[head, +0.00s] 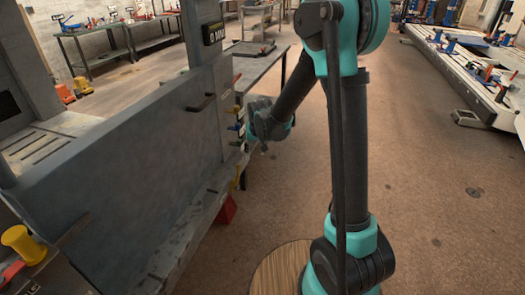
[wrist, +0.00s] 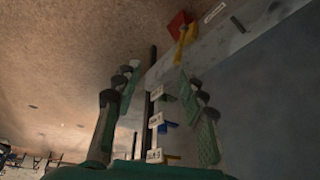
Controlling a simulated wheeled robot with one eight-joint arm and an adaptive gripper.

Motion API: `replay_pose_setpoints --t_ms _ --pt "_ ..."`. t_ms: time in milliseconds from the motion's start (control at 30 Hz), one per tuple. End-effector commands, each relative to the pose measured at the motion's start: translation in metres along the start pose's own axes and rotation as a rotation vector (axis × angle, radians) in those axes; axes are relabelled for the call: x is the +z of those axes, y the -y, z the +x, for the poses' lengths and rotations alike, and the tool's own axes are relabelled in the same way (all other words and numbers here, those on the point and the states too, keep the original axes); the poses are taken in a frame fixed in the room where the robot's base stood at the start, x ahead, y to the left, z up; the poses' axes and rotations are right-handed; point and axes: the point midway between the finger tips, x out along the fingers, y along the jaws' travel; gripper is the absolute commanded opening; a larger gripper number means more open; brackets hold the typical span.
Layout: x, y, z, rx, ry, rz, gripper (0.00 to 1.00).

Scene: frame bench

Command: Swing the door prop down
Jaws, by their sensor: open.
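My gripper (head: 268,122) is beside the right end of a large grey panel (head: 120,140) in the head view. In the wrist view my gripper (wrist: 157,82) is open, its two fingers wide apart with nothing between them gripped. Several small coloured levers with white tags lie beyond the fingers: a green lever (wrist: 168,97), a blue lever (wrist: 167,127) and a yellow one. A yellow lever (wrist: 183,38) by a red block (wrist: 178,20) is further off. A dark bar (wrist: 147,100) runs behind the tags. I cannot tell which part is the door prop.
A black handle (head: 201,103) sticks out of the grey panel. A yellow knob (head: 22,240) stands at the near left. A table (head: 258,58) is behind my gripper. The floor (head: 440,190) to the right is clear.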

Motion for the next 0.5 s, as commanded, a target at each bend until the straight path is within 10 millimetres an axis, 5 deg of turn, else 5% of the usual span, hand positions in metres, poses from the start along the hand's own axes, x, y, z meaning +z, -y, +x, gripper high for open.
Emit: replay_pose_setpoints --t_ms 500 --pt "0.018 -0.028 -0.025 0.011 0.001 0.007 0.41"
